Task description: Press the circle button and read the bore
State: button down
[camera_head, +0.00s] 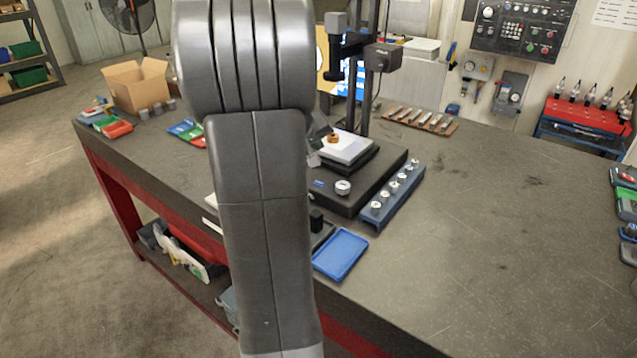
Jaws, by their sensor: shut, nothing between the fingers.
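A measuring instrument with a black base (372,182) stands on the bench, right of my arm. A small brass-coloured ring-like part (333,138) sits on its pale stage (350,148). A round white-faced knob or dial (343,187) is on the base's front, beside a small blue mark. A blue rail (379,217) with several round pieces stands along the base's right side. I cannot tell which piece is the circle button. My gripper (314,158) shows only partly, beside the stage's left edge; it is shut and empty. My arm hides the rest of it and the instrument's left side.
A blue tray (341,255) lies at the bench's front edge. A partly hidden screen (358,78) stands behind the instrument. A wooden rack (420,121) lies behind right, a cardboard box (136,84) at left. The bench's right side (500,220) is largely clear.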

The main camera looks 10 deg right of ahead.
jog(key=shift+f, duration=0.15)
jog(key=b, duration=0.7)
send_over(319, 183)
jog(key=f, duration=0.7)
jog(key=shift+s+a+f, duration=0.3)
jog(key=shift+s, duration=0.1)
jog(key=shift+f+b, duration=0.4)
jog(key=shift+f, duration=0.1)
jog(key=shift+f, duration=0.1)
dwell(0.4)
jog(key=shift+f+b, duration=0.3)
jog(key=shift+b, duration=0.35)
jog(key=shift+f+b, duration=0.35)
jog(key=shift+b, duration=0.1)
dwell(0.4)
jog(key=shift+r, duration=0.1)
jog(key=shift+r+p, duration=0.45)
jog(key=shift+r, duration=0.2)
jog(key=shift+r, duration=0.15)
